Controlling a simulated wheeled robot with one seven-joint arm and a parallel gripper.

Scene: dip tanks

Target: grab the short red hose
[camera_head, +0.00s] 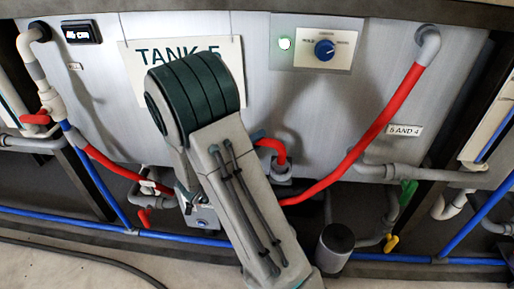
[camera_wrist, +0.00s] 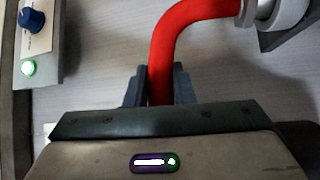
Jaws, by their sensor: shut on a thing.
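The short red hose (camera_head: 277,147) shows in the head view just right of my arm. It bends down into a grey fitting (camera_head: 282,171) on the tank front. In the wrist view the hose (camera_wrist: 178,38) curves from between my fingers up to the fitting (camera_wrist: 262,14) at the top right. My gripper (camera_wrist: 159,86) is shut on the hose, with one dark finger on each side of it.
A long red hose (camera_head: 375,128) runs down from the upper right and passes behind my arm. A panel with a blue knob (camera_head: 324,49) and lit green lamp (camera_head: 284,44) is above. A blue pipe (camera_head: 400,258) and a dark grey cylinder (camera_head: 335,243) are below.

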